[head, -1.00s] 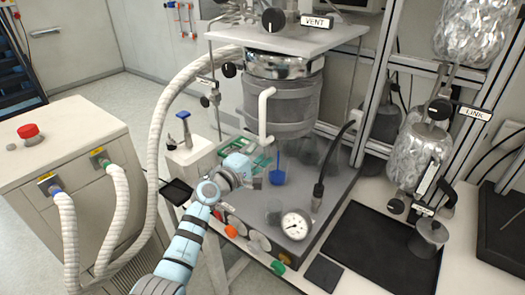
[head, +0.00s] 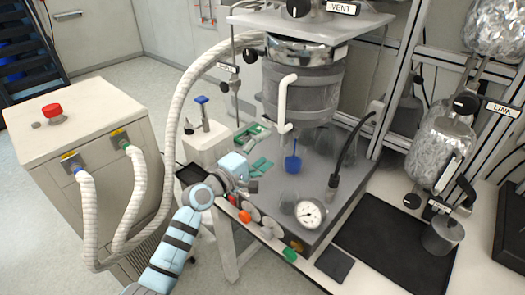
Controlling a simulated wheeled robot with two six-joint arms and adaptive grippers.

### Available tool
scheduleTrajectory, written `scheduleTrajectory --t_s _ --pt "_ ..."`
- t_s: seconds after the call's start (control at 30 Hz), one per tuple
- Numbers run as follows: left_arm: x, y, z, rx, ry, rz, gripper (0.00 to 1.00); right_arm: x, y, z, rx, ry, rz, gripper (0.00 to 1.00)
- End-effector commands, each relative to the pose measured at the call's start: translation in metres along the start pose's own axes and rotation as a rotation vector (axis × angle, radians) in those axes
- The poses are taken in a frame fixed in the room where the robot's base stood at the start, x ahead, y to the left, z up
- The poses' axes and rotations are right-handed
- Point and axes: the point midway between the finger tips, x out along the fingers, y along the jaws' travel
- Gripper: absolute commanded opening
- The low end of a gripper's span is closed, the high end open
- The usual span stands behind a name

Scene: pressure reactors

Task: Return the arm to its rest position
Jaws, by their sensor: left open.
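My left arm comes in from the bottom left in light blue. My left gripper (head: 250,187) is at its end, open and small in the view, over the front left edge of the grey reactor platform (head: 325,207). I see nothing held between its fingers. Green pieces (head: 262,163) lie on the platform just behind it. A blue scoop-like thing (head: 292,164) is below the reactor vessel (head: 303,85), to the right of the gripper. My right gripper does not show.
A pressure gauge (head: 310,213) and coloured knobs line the platform's front. A white hose (head: 172,130) arches at the left beside a cabinet with a red button (head: 52,112). A black mat (head: 385,243) lies at right. Open floor (head: 35,230) is at lower left.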

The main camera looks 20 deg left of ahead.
Motion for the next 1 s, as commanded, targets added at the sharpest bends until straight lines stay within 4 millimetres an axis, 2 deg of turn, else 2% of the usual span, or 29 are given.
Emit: scheduleTrajectory --t_s 0.13,0.5,0.57,0.63,0.67,0.73,0.8,0.9,1.0 --pt "-0.009 0.0 0.001 0.0 -0.001 0.0 0.73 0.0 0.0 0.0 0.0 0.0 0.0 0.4" --pt "-0.009 -0.001 0.001 0.002 -0.002 -0.002 0.73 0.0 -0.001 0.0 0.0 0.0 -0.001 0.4" --pt "-0.012 -0.007 0.005 0.026 -0.01 -0.02 0.73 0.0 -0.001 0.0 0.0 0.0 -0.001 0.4" --pt "-0.023 -0.027 0.02 0.107 -0.041 -0.08 0.73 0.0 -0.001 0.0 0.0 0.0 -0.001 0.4" --pt "-0.031 -0.04 0.029 0.163 -0.062 -0.121 0.73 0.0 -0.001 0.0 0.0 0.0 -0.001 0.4" --pt "-0.059 -0.08 0.055 0.338 -0.129 -0.248 0.73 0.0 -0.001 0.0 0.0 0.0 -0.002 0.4" --pt "-0.098 -0.122 0.078 0.53 -0.211 -0.396 0.73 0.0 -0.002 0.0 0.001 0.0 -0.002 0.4" --pt "-0.156 -0.166 0.096 0.759 -0.319 -0.585 0.73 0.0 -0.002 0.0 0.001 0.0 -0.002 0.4" --pt "-0.209 -0.192 0.104 0.922 -0.411 -0.746 0.73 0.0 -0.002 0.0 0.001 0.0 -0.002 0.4"
